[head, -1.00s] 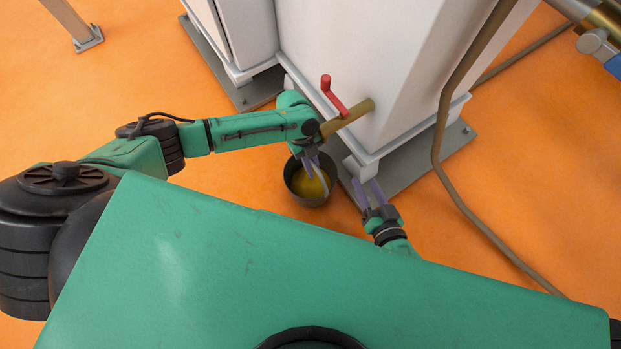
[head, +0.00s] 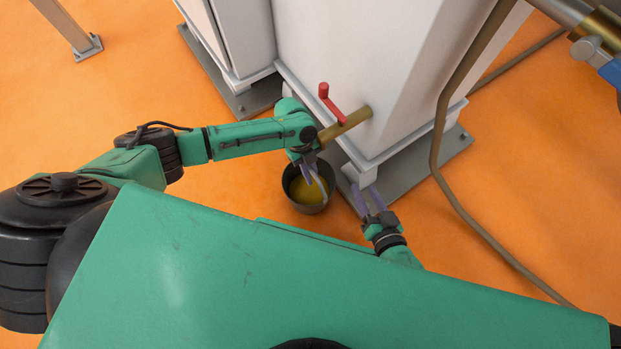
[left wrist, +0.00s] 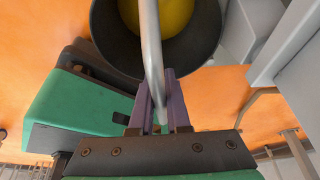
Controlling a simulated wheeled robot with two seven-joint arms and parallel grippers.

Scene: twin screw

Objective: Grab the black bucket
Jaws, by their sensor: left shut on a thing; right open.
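The black bucket (head: 293,197) is below the brass spout, with yellow liquid (head: 308,192) inside. In the left wrist view the bucket (left wrist: 208,35) fills the top middle, and its thin grey handle (left wrist: 151,50) runs down between my left gripper's fingers. My left gripper (head: 314,180) is over the bucket, shut on the handle; its purple fingers also show in the left wrist view (left wrist: 160,105). My right gripper (head: 368,198) is open and empty, right of the bucket and apart from it.
A white machine (head: 340,60) with a brass spout (head: 345,123) and red valve handle (head: 330,102) stands just behind the bucket on a grey base plate (head: 410,168). A brown pipe (head: 437,140) runs down at the right. Orange floor (head: 240,195) is clear left of the bucket.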

